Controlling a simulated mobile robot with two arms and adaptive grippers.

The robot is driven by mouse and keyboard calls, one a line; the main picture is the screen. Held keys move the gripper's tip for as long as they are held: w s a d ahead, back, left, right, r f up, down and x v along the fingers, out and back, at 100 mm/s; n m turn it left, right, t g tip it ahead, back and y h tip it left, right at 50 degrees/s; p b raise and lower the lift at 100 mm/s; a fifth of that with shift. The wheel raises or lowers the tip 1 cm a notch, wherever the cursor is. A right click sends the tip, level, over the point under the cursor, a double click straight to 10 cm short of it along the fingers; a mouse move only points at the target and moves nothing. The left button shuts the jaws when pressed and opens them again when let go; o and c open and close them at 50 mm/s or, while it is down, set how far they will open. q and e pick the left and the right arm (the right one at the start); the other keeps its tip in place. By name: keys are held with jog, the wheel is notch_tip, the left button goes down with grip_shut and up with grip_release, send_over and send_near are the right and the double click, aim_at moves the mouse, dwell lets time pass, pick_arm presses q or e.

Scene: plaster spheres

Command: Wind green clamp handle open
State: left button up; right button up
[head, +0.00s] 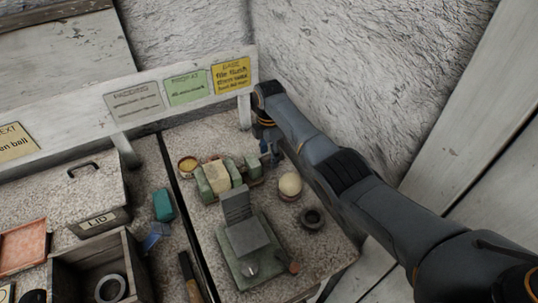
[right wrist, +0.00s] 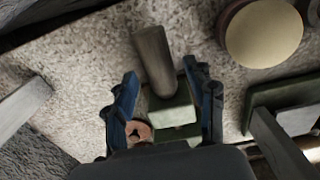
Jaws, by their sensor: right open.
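The green clamp (head: 235,171) lies on the bench in the head view, with a cream block (head: 217,177) between its green jaws. A greenish cylindrical part sticks out at its right end. My right gripper (head: 268,150) is at that right end, partly hidden by its own arm. In the right wrist view my right gripper (right wrist: 163,100) is open. A green block of the clamp (right wrist: 172,112) and a grey-olive cylinder (right wrist: 154,60) show in the gap between its fingers. I cannot tell whether the fingers touch them. My left gripper is out of view.
A grey-green fixture (head: 247,240) stands in front. A yellow tin (head: 187,165) is behind left. A sign board (head: 150,98) runs along the back.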

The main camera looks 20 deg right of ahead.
jog(key=shift+f, duration=0.55)
grip_shut()
jog(key=t+p, duration=0.2)
jog(key=p, duration=0.2)
jog(key=s+t+p, duration=0.1)
jog(key=p, duration=0.4)
jog(key=shift+d+r+t+y, duration=0.1)
jog(key=shift+t+y, duration=0.3)
jog(key=shift+t, duration=0.6)
jog(key=shift+s+f+t+p, duration=0.1)
jog(key=shift+f+t+p, duration=0.2)
jog(key=shift+t, duration=0.5)
jog(key=shift+y, duration=0.3)
grip_release()
